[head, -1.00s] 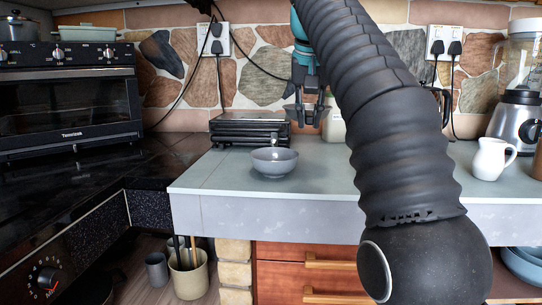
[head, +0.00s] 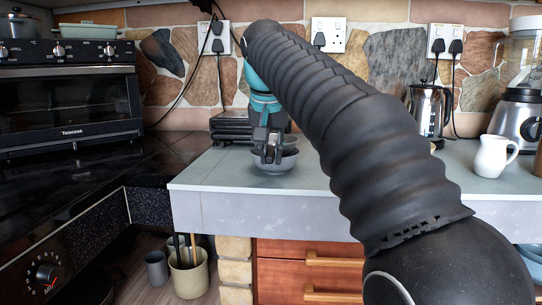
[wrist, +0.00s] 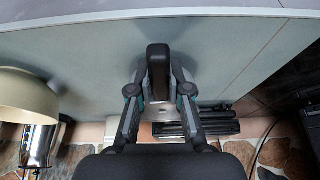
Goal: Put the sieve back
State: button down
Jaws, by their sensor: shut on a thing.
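My gripper (head: 267,148) is at the grey bowl (head: 276,167) on the counter, covering part of it from the head view. In the wrist view my gripper (wrist: 159,76) has its fingers on both sides of a black, round-ended bar (wrist: 158,62), which looks like the handle of the sieve. A dark rounded shape shows behind the fingers just above the bowl's rim; it may be the sieve's basket, but it is mostly hidden. I cannot tell whether it touches the bowl. The bowl cannot be made out in the wrist view.
A black flat press (head: 231,126) stands close behind the bowl, against the stone wall. A steel and black coffee press (head: 430,112), a white jug (head: 493,156) and a blender (head: 517,110) stand to the right. The counter's front left (head: 215,172) is clear.

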jog(key=shift+f, duration=0.5)
jog(key=c, duration=1.1)
grip_release()
jog(key=shift+r, duration=0.25)
jog(key=p+v, duration=0.1)
jog(key=v, duration=0.5)
jog(key=shift+w+r, duration=0.1)
jog(key=shift+r, duration=0.05)
jog(key=shift+v, duration=0.9)
